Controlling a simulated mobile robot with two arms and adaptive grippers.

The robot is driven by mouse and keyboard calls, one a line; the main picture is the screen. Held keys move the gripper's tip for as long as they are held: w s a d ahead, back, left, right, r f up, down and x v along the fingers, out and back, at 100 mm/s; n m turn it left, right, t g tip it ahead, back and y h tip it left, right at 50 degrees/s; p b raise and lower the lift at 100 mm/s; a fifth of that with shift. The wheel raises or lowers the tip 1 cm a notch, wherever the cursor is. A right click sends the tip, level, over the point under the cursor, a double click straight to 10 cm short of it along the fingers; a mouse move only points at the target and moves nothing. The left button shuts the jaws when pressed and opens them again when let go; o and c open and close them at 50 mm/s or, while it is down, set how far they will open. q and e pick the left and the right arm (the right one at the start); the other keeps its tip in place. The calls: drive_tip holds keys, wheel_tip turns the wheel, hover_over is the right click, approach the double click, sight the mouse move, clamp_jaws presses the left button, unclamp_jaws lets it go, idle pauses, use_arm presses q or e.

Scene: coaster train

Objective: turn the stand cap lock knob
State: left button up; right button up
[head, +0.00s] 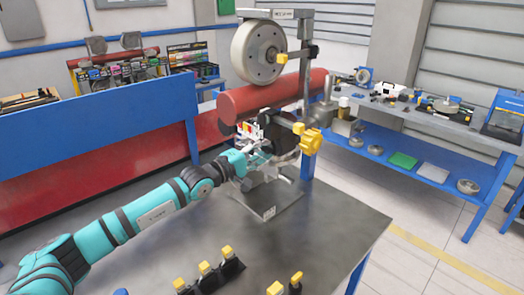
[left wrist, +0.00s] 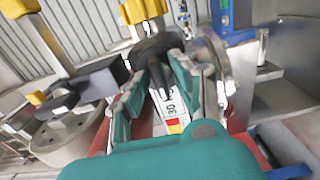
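A grey metal stand (head: 306,62) rises from the dark table. It carries a large pale wheel (head: 257,52) and a red cylinder (head: 270,95). A yellow lobed knob (head: 311,140) sits low on the stand's right side. A yellow knob (left wrist: 143,10) also shows at the top of the left wrist view. I cannot tell which knob is the stand cap lock knob. My left gripper (head: 262,155) reaches the stand's lower part. In the left wrist view its teal fingers (left wrist: 157,72) are apart, with a dark round part (left wrist: 157,47) at the tips; contact is unclear. My right gripper is out of view.
The table (head: 335,235) has clear room right of the stand. Several small yellow-topped dark pieces (head: 207,275) stand at its front. A blue bench (head: 95,130) is behind left. A grey-topped workbench (head: 440,125) with tools stands at the right.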

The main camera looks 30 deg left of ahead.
use_arm(q)
clamp_jaws()
